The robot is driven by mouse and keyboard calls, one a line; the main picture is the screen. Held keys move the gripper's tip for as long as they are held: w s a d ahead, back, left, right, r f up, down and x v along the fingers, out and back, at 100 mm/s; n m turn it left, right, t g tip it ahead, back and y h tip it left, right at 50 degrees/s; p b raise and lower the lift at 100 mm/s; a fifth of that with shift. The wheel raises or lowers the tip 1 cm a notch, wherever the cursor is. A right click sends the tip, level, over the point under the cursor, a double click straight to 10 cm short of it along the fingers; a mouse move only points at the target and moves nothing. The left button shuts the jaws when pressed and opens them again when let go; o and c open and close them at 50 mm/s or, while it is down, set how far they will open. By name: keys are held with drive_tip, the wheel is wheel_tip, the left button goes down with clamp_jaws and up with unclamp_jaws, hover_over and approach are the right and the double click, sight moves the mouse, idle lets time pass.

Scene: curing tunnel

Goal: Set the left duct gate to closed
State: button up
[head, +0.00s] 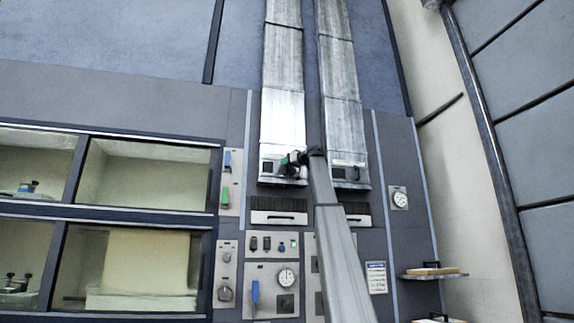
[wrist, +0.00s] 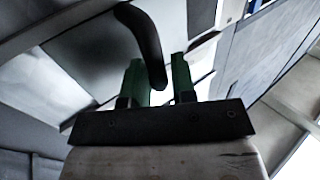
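The left duct (head: 283,115) is a tall pale metal duct in the head view. Its lower end has a small dark window (head: 267,167). My gripper (head: 291,160) is at this lower end, and my arm hides part of the area to its right. In the wrist view, a curved dark handle (wrist: 142,38) reaches down between the two green fingers of my gripper (wrist: 158,70). The fingers stand apart on either side of the handle, with a narrow gap showing. I cannot tell whether either finger touches it. The gate's position cannot be read.
The right duct (head: 343,110) runs close beside the left one. Below are a vent grille (head: 279,217) and a control panel with a gauge (head: 286,278). Open compartments (head: 145,175) lie to the left. A small shelf (head: 434,275) juts out at the lower right.

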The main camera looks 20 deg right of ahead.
clamp_jaws()
drive_tip(key=shift+a, duration=0.3)
drive_tip(key=a, duration=0.5)
drive_tip(key=shift+a, duration=0.15)
unclamp_jaws()
drive_tip(key=shift+a, duration=0.15)
drive_tip(key=shift+s, duration=0.1)
